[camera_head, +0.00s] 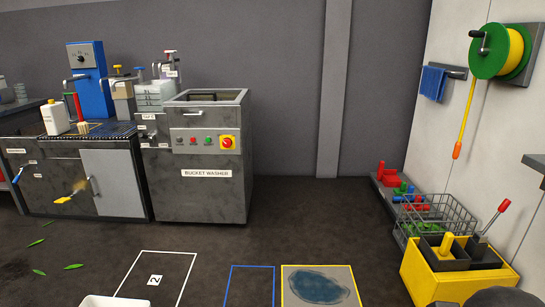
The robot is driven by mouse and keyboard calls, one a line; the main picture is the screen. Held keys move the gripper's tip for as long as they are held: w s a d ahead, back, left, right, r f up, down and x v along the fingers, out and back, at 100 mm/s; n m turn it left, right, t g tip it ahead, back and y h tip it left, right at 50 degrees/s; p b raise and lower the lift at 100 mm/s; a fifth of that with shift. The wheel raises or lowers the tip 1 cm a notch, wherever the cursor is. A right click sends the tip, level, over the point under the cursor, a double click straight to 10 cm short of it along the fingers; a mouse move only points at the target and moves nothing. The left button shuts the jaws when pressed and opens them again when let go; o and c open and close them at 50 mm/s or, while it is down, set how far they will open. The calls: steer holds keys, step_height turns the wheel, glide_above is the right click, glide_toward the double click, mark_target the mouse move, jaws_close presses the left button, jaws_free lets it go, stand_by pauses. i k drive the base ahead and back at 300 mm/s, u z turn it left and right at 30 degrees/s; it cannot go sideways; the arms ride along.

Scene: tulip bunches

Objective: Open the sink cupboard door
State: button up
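The sink unit stands against the back wall at the left in the head view, with a dark grated top (110,131). Its light grey cupboard door (117,185) is on the right part of the front and looks shut. A small upright metal handle (94,186) sits near the door's left edge. A dark front panel (50,180) lies to the left of the door. My gripper is not in view, and nothing shows touching the door.
The bucket washer (215,201) stands right of the sink unit. Green leaves (38,271) lie on the floor before the unit. A marked floor area (155,280) and a mat with a blue puddle-like patch (318,286) are nearer. A yellow caddy (455,283) stands right. The middle floor is clear.

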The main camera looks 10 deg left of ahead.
mark_target(112, 179)
steer(key=u, duration=0.3)
steer(key=i, duration=1.85)
steer(key=u, duration=1.3)
steer(key=i, duration=1.35)
steer(key=u, duration=0.85)
steer(key=k, duration=0.4)
steer(key=z, duration=0.65)
steer(key=i, duration=1.4)
steer(key=u, duration=0.4)
